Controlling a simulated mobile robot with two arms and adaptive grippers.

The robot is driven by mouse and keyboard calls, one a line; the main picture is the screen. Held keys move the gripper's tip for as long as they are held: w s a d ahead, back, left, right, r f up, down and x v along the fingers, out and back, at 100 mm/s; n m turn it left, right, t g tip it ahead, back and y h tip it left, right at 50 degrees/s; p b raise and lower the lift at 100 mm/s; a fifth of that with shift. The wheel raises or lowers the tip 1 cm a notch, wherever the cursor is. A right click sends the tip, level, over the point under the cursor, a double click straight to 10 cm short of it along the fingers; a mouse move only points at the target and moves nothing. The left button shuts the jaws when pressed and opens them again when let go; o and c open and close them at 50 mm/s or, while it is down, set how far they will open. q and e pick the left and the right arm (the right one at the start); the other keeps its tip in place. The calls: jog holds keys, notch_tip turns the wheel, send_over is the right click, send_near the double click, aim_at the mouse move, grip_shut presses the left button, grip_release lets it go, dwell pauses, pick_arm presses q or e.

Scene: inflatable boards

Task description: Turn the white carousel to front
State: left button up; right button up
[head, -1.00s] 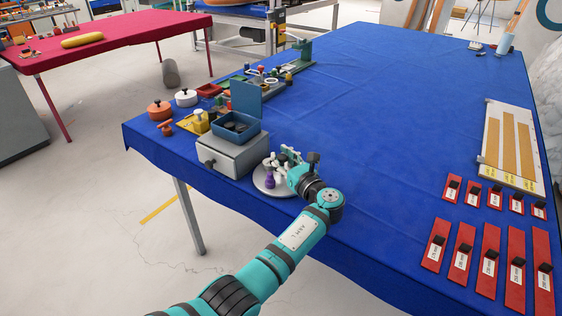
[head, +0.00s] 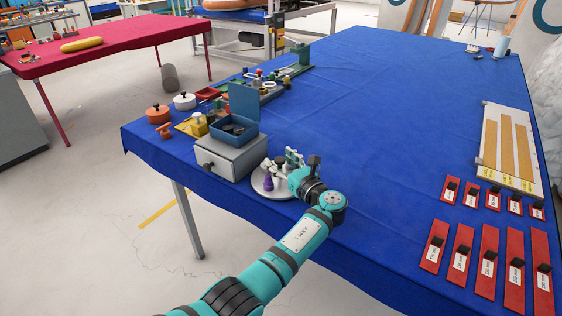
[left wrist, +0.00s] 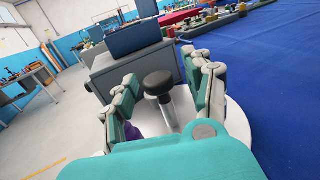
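The white carousel (head: 258,188) is a round disc at the table's near edge, right of a grey drawer box. A purple peg (head: 268,182) stands on its near left side; part of it shows behind a finger in the left wrist view (left wrist: 132,131). My left gripper (head: 284,160) is low over the disc and hides its right part. In the left wrist view, its two fingers (left wrist: 165,92) are spread apart on either side of a dark-capped post (left wrist: 158,83), with gaps visible. The white rim (left wrist: 238,125) shows beyond the right finger. My right gripper is out of view.
The grey drawer box (head: 228,160) carries an open blue box (head: 236,137) close left of the carousel. Pots, trays and small parts stand behind it. Red labelled strips (head: 461,250) and a white board (head: 488,143) lie at right. The blue table's middle is clear.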

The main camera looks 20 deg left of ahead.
pick_arm(q)
jog(key=shift+a, duration=0.15)
jog(key=v, duration=0.7)
jog(key=shift+s+d, duration=0.15)
jog(key=shift+d, duration=0.05)
